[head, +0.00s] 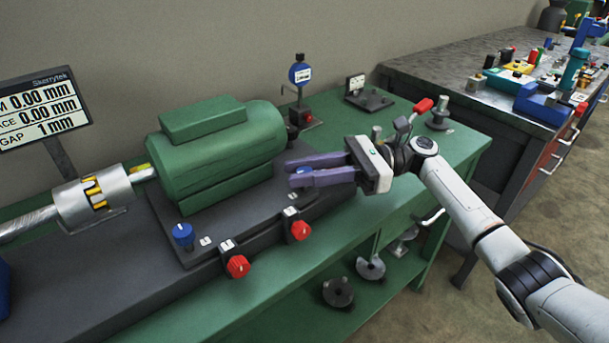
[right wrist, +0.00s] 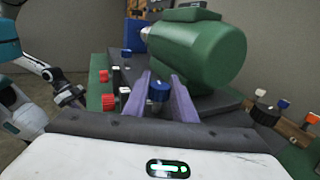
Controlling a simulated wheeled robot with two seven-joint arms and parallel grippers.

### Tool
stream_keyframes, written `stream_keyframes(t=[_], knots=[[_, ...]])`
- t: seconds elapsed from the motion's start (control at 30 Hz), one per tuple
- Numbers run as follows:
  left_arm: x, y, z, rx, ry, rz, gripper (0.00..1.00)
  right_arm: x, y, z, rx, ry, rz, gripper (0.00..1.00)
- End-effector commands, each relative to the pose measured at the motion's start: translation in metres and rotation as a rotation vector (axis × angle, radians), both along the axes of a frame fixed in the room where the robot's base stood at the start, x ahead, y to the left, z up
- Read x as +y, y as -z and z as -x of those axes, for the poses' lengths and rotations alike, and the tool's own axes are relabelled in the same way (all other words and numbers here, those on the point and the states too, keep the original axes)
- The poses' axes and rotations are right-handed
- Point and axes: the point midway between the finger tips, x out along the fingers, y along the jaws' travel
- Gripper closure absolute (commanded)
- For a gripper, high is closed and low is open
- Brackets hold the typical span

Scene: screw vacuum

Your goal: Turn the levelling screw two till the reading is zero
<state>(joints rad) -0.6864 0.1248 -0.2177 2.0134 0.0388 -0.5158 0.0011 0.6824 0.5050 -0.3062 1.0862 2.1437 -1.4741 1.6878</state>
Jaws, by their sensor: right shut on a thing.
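A blue knob (head: 304,171) stands at the right end of the dark base under the green motor (head: 222,150). My right gripper (head: 291,172) has its purple fingers on either side of this knob and is shut on it. In the right wrist view the blue knob (right wrist: 159,91) shows between the finger ends. A second blue knob (head: 183,235) and red knobs (head: 237,266) (head: 300,230) stand along the front. The display (head: 42,108) reads 0.00 mm on two lines and GAP 1 mm; its left edge is cut off. My left gripper (right wrist: 68,95) is small at the left of the right wrist view.
A blue dial gauge (head: 299,74) stands behind the motor. A silver coupling (head: 92,199) joins the shaft at left. The green bench (head: 455,148) has a lower shelf with metal parts. A cluttered workbench (head: 440,66) stands at right.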

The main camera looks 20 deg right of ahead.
Motion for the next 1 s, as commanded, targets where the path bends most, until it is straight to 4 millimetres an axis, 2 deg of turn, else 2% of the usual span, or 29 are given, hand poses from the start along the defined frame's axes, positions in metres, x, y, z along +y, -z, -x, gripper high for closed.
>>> stream_keyframes(t=[0.33,0.37,0.47,0.77,0.87,1.0], knots=[[0.001,0.002,0.005,0.009,-0.001,-0.001,0.69,0.001,-0.001,0.000,0.000,-0.004,-0.002,0.98],[0.001,0.003,0.005,0.009,0.000,-0.001,0.69,0.001,-0.001,0.000,0.000,-0.003,-0.002,0.73],[0.002,0.003,0.005,0.008,0.001,-0.003,0.69,0.001,-0.001,0.000,-0.001,-0.003,-0.002,0.57],[0.002,0.003,0.005,0.009,0.002,-0.005,0.69,-0.001,0.000,0.000,0.000,-0.002,-0.001,0.57],[0.003,0.004,0.004,0.008,0.001,-0.006,0.69,-0.008,0.000,0.000,0.000,0.000,0.000,0.57],[0.003,0.006,0.003,0.005,0.001,-0.005,0.69,-0.032,0.001,0.002,0.000,0.002,0.000,0.57]])
